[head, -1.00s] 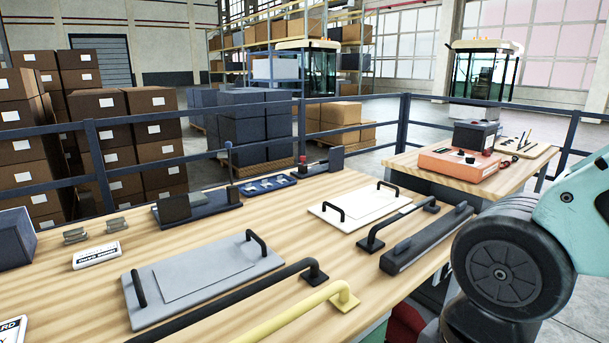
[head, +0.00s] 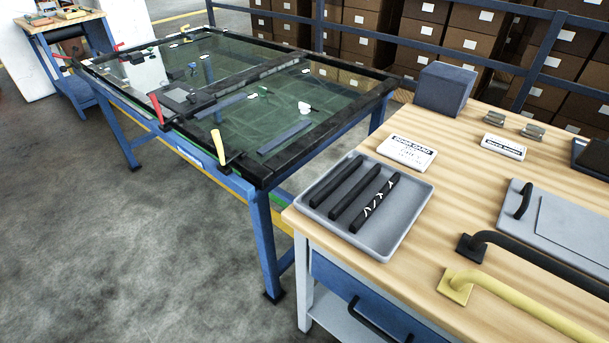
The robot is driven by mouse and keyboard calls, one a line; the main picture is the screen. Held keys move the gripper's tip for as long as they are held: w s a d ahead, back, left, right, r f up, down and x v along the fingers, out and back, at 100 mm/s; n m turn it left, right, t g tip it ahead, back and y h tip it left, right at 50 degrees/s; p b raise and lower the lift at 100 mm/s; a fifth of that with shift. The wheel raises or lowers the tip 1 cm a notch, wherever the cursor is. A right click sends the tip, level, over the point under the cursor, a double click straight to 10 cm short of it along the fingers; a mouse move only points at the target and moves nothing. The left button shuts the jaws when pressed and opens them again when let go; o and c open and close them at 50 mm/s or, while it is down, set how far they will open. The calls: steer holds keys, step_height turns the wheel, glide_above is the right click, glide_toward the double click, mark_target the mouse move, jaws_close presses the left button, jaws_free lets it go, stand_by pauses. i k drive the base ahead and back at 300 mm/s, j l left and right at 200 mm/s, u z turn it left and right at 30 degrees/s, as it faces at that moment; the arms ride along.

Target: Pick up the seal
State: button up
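Three black strips, which look like seals, lie side by side in a shallow grey tray (head: 405,212) at the near left corner of the wooden bench. The left strip (head: 335,180) and the middle strip (head: 356,192) look plain. The right strip (head: 376,202) has white crack-like marks. Dark strips also lie on the glass-topped frame, one near its front (head: 284,137) and one further back (head: 221,106). I cannot tell from the picture which strip is the task's seal. My gripper is not in view.
The wooden bench (head: 450,190) also carries a white card (head: 407,152), a smaller card (head: 504,147), a dark block (head: 443,89), a grey panel (head: 570,235) and a yellow handle (head: 520,306). The blue table (head: 262,225) stands left of it. Concrete floor (head: 130,260) is clear at front left.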

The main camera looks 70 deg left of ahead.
mark_target(329, 188)
steer(key=u, duration=1.95)
steer(key=i+j+z, duration=0.4)
steer(key=j, duration=0.25)
steer(key=i+j+z, duration=0.2)
steer(key=j, duration=0.2)
steer(key=i+j+z, duration=0.2)
steer(key=j, duration=0.2)
steer(key=j+z, duration=0.2)
steer(key=j, duration=0.2)
